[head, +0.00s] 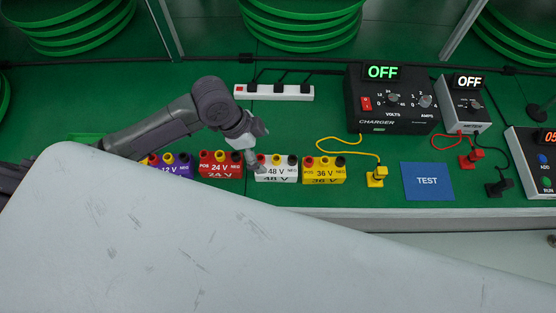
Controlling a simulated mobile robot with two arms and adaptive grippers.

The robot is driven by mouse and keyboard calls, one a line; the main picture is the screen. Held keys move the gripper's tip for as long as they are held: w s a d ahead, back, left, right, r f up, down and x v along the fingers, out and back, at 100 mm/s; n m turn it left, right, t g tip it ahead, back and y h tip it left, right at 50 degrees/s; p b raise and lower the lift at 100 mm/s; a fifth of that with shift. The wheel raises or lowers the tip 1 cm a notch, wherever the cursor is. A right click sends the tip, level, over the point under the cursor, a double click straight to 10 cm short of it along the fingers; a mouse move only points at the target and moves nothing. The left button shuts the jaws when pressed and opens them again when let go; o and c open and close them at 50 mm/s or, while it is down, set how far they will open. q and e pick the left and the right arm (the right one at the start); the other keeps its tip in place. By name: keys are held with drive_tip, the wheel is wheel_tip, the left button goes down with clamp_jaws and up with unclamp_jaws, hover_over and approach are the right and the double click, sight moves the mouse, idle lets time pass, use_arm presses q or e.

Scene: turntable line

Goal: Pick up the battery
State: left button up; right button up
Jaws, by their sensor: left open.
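Several batteries stand in a row on the green bench. They are a purple 12 V battery (170,170), a red 24 V battery (221,168), a white 48 V battery (277,174) and a yellow 36 V battery (324,174). Each has coloured terminals on top. My left gripper (253,161) is open, pointing down at the left end of the white battery, beside the red one. Its fingers cover part of the white battery's left end; I cannot tell whether they touch it. The lower part of the purple battery is hidden. My right gripper is not in view.
A black charger (390,103) reads OFF, with a yellow lead to a yellow plug (377,176). A grey meter (467,104) also reads OFF. A blue TEST pad (427,181) lies at right. A white power strip (274,92) lies behind the batteries.

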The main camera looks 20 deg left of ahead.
sight(273, 165)
use_arm(q)
drive_tip(key=x, duration=0.4)
drive_tip(key=shift+s+d+f, duration=0.15)
drive_tip(key=shift+d+f, duration=0.15)
drive_tip(key=shift+f, duration=0.45)
drive_tip(key=p+x, duration=0.1)
drive_tip(key=x, duration=0.3)
drive_tip(key=shift+f, duration=0.55)
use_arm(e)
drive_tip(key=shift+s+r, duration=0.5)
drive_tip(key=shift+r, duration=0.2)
use_arm(q)
drive_tip(key=shift+c, duration=0.4)
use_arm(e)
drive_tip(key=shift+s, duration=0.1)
